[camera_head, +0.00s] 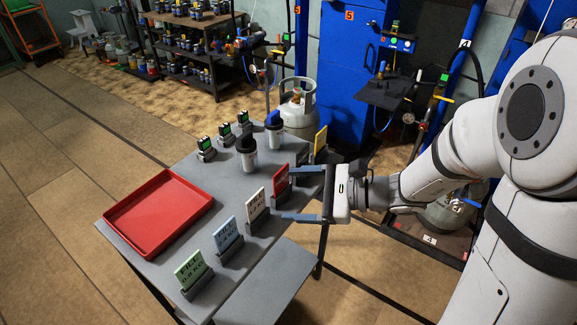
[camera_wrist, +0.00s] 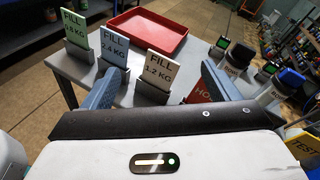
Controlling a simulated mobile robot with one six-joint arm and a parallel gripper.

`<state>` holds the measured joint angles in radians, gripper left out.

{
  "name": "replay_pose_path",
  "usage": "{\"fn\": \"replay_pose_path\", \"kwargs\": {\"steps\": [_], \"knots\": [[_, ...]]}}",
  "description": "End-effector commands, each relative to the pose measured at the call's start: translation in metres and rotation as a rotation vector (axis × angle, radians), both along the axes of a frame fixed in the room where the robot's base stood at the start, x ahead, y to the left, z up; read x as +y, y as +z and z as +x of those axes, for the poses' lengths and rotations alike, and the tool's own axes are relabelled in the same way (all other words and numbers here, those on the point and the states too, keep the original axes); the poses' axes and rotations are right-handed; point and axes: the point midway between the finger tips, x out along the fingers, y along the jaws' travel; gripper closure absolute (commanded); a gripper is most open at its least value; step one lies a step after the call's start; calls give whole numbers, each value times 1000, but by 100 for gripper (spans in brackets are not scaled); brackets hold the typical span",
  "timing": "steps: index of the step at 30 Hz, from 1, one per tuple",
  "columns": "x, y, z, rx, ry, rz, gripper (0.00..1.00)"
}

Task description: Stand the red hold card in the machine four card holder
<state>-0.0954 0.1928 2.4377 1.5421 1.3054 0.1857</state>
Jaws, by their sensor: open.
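The red hold card (camera_head: 281,181) stands in the row of cards along the table's right side, its lower part at a dark base. In the wrist view the red card (camera_wrist: 200,94) shows low at the right, partly hidden by a finger. My gripper (camera_head: 286,195) is open and empty, its fingers reaching in from the right near the red and white cards. In the wrist view my gripper (camera_wrist: 160,72) has its fingers spread, with the white card beyond the gap. A blue post marked 4 (camera_head: 465,43) stands behind my arm. I cannot identify a machine four card holder.
White (camera_head: 256,204), blue (camera_head: 226,235) and green (camera_head: 190,268) fill cards stand nearer; a yellow card (camera_head: 321,141) stands beyond. A red tray (camera_head: 207,203), two capped canisters (camera_head: 249,162) and several small green-screened devices (camera_head: 205,149) share the grey table. A gas cylinder (camera_head: 299,112) stands behind.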

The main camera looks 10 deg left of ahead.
Motion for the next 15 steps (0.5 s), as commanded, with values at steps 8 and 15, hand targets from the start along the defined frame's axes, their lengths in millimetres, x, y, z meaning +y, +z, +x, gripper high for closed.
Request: {"fn": "replay_pose_path", "kwargs": {"steps": [8,15], "knots": [[12,-45,74,252,-334,259,18],[18,-53,94,291,-412,308,18]]}}
